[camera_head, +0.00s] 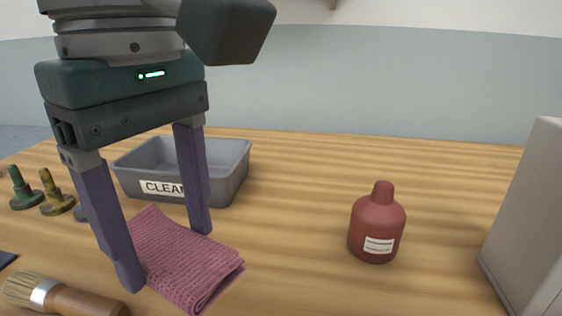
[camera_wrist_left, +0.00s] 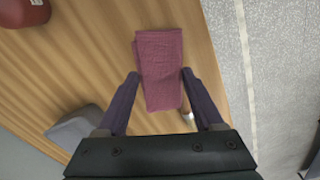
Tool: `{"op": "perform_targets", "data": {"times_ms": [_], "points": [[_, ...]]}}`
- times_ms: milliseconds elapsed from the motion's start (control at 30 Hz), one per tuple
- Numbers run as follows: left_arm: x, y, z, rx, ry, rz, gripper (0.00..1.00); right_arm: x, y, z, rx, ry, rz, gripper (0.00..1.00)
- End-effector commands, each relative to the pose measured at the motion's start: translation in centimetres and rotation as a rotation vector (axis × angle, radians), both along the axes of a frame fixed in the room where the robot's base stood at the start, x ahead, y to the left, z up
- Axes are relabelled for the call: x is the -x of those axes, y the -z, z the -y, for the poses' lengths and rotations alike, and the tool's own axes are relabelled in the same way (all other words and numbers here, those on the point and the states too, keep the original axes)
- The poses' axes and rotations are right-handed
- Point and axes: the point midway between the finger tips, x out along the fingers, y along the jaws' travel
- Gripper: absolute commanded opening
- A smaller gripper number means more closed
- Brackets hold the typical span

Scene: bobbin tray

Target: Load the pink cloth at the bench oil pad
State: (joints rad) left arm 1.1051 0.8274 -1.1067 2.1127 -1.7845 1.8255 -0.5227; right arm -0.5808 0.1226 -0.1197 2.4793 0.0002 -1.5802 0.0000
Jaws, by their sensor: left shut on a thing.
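The pink cloth (camera_head: 185,262) is a folded, textured rectangle at the front left of the bench; it also shows in the left wrist view (camera_wrist_left: 160,55). My left gripper (camera_head: 165,256) points down with one finger on each side of the cloth. In the left wrist view my left gripper (camera_wrist_left: 160,74) has its fingertips at the cloth's two long edges, shut on it across its width. I cannot tell whether the cloth is clear of the bench. I cannot make out an oil pad for certain. My right gripper is not in view.
A grey tray (camera_head: 232,178) labelled "CLEAN" stands behind the cloth. A red bottle (camera_head: 377,225) stands to the right, with a pale box (camera_head: 535,220) at the right edge. A brush (camera_head: 65,296) and several spindle-like pieces (camera_head: 55,195) are at left. Bench between cloth and bottle is clear.

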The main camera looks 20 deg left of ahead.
Motion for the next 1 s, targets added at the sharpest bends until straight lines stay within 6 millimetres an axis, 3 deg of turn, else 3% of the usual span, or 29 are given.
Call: {"op": "perform_targets", "data": {"times_ms": [33,100,300,533,1000], "points": [[0.4,2.1,0.0,0.002,-0.085,-0.001,0.24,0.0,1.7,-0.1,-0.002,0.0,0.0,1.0],[0.7,3.2,0.0,0.002,-0.193,0.001,0.24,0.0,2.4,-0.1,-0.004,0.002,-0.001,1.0],[1.2,4.7,0.0,0.004,-0.358,0.004,0.24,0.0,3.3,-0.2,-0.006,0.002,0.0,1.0],[1.2,5.8,0.0,0.003,-0.377,0.004,0.24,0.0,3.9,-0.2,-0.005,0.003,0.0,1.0],[1.3,10.4,0.0,0.003,-0.375,0.004,0.24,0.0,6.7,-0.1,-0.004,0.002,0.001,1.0]]}}
